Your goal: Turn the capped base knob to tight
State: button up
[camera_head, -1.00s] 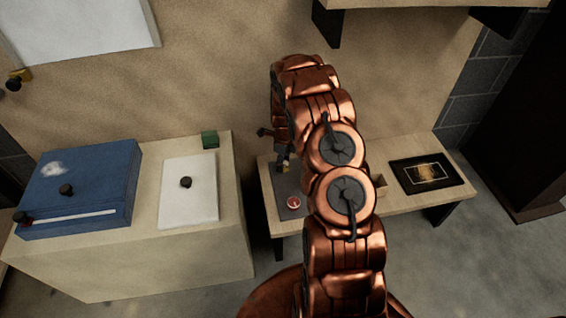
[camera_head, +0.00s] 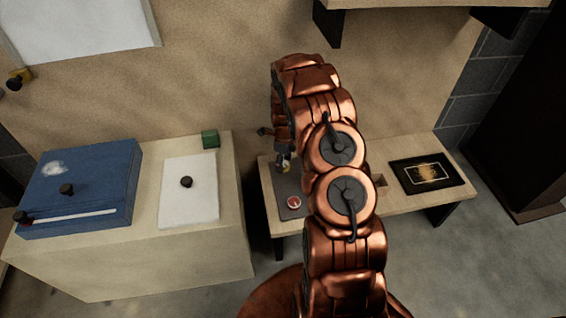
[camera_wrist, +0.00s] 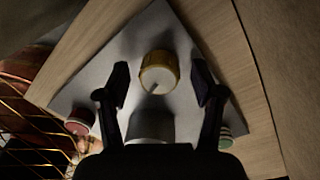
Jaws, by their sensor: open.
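In the wrist view, a round gold-yellow knob (camera_wrist: 158,72) with a dark pointer mark stands on a grey plate (camera_wrist: 185,42). My gripper (camera_wrist: 160,80) is open, with one dark finger on each side of this knob and visible gaps between. A grey cylinder (camera_wrist: 150,127) is nearer the palm, partly hidden by my gripper. A red knob (camera_wrist: 79,122) is at left and a green-and-white striped knob (camera_wrist: 226,137) at right. In the head view, my gripper (camera_head: 283,158) is above the plate's back part, near the yellow knob (camera_head: 286,168). I cannot tell which knob is the capped base knob.
The plate lies on a low wooden bench (camera_head: 345,210). A red-topped knob (camera_head: 293,202) is at its front; a black framed panel (camera_head: 428,173) is at right. A cabinet at left holds a blue case (camera_head: 85,180), white board (camera_head: 190,205) and green block (camera_head: 210,139).

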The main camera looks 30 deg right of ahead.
aim_at(284, 162)
notch_tip(284, 162, up, 12)
jog(key=shift+w+d+f, duration=0.15)
jog(key=shift+d, duration=0.1)
dwell(0.5)
